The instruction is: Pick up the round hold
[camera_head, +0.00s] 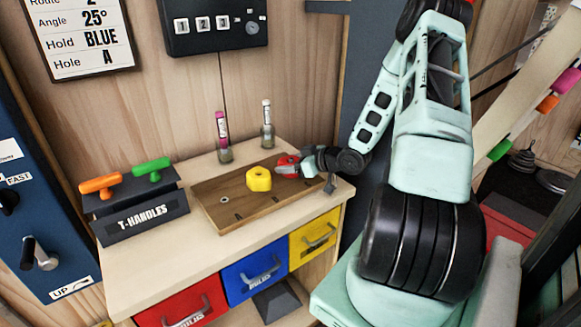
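A chunky yellow hold (259,179) with a rounded, faceted outline and a central hole sits on the brown wooden tray (226,209). My gripper (289,168) is low over the right part of the tray, just right of the yellow hold and pointing left toward it. A red piece shows at the gripper's tip; I cannot tell whether it is part of the fingers or a separate thing. The gripper appears apart from the yellow hold. The finger gap is too small to make out.
A T-handles box (143,214) with an orange handle (101,184) and a green handle (152,168) stands left of the tray. Two small bottles with brushes, one pink (223,140) and one white (267,125), stand behind it. Red, blue and yellow drawers (313,240) are below.

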